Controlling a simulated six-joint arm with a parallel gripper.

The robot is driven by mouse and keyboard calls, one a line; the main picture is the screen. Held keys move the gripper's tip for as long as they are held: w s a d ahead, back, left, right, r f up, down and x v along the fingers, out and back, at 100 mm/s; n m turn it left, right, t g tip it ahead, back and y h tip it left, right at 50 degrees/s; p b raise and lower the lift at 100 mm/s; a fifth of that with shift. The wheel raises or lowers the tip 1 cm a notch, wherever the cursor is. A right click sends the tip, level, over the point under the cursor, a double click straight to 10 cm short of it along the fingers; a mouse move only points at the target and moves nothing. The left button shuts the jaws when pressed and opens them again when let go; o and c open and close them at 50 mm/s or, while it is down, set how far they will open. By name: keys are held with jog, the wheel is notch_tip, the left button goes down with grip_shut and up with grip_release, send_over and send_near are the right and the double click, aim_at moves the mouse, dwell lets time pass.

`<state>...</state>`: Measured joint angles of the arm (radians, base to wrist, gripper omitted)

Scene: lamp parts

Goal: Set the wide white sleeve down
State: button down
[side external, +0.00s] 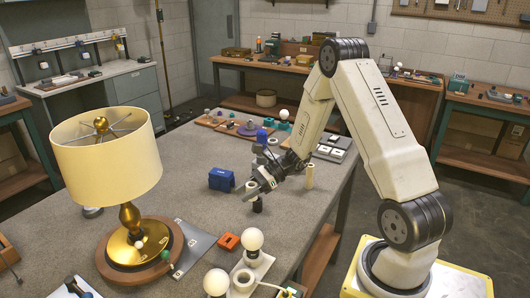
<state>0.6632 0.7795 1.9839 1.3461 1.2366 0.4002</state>
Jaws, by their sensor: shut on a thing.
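The wide white sleeve (251,186) is a small pale ring at the tip of my gripper (258,187). My gripper is shut on it and holds it over the grey table top, near the table's right side. The fingers hide part of the sleeve. A short dark cylinder (257,206) stands just below it; I cannot tell whether the two touch.
A blue box (221,179) stands left of my gripper. A lamp with a cream shade (105,160) fills the left. Bulbs (253,243) and an orange block (226,241) are in front. Bare table lies between.

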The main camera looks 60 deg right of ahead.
jog(key=shift+d, duration=0.1)
jog(key=d+m+t+h, duration=0.2)
jog(key=shift+w+f+m+t, duration=0.1)
jog(key=shift+f+m+t, duration=0.1)
jog(key=shift+m+t, duration=0.2)
jog(key=s+d+f+m+t+h, duration=0.1)
jog(key=d+f+m+t+h, duration=0.15)
jog(key=d+m+h, duration=0.25)
jog(key=m+h, duration=0.5)
send_over(283, 215)
jog(key=f, duration=0.2)
jog(key=shift+t, duration=0.45)
jog(key=shift+w+d+f, duration=0.1)
jog(key=shift+f, duration=2)
jog(key=shift+f, duration=0.1)
jog(key=shift+f, duration=1.7)
jog(key=shift+f, duration=0.1)
